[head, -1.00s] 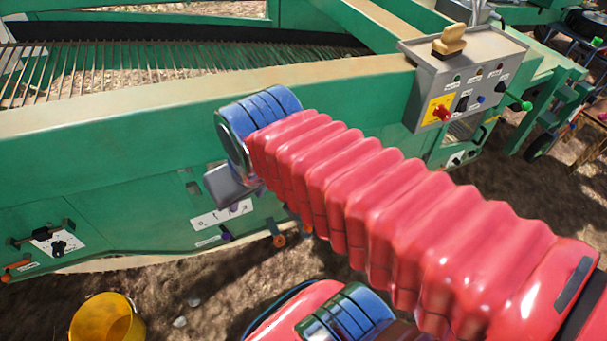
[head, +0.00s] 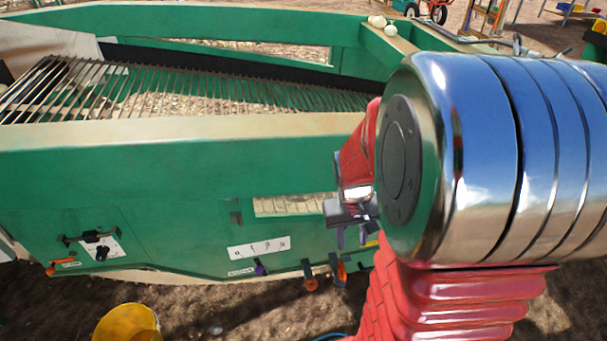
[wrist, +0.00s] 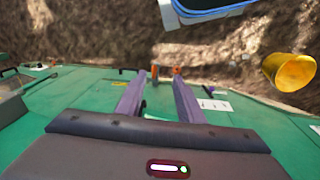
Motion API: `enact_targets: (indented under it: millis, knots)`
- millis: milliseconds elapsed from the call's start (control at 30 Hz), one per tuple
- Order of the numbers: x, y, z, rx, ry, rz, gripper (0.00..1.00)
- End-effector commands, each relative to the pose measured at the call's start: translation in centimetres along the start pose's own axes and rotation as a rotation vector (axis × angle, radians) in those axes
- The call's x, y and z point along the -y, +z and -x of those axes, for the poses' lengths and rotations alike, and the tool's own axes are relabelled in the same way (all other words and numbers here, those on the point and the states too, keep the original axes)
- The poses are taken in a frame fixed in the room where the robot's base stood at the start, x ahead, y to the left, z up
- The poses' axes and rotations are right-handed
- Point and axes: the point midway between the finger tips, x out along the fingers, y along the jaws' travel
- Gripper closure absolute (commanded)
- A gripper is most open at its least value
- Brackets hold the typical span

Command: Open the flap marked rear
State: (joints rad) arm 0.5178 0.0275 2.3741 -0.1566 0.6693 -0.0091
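My gripper (head: 352,232) is in front of the green machine's side wall (head: 150,175), right of a white number-scale label (head: 259,247). In the wrist view its two purple fingers (wrist: 155,98) are apart with nothing between them. A pale slot (head: 290,205) lies in the wall left of the gripper. A black handle (head: 92,237) with a white label sits at the wall's left. I cannot read the word rear anywhere, so I cannot tell which part is the flap.
A purple lever (head: 260,268) and orange-ended parts (head: 310,281) hang at the wall's lower edge. A yellow bucket (head: 127,325) stands on the soil in front. My arm hides the machine's right side.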

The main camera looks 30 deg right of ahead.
Motion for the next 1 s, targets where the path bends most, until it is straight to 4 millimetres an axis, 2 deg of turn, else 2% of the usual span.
enact_targets:
  millis: [33,267,600,1000]
  knots:
    - [-0.9,-0.3,-1.3,0.011,0.005,-0.009,0.66]
    - [-4.6,-1.7,-6.7,0.020,0.024,-0.025,0.66]
    - [-9.5,-3.0,-15.5,-0.009,0.030,-0.026,0.66]
    - [-13.4,-3.3,-26.3,-0.116,-0.003,0.004,0.66]
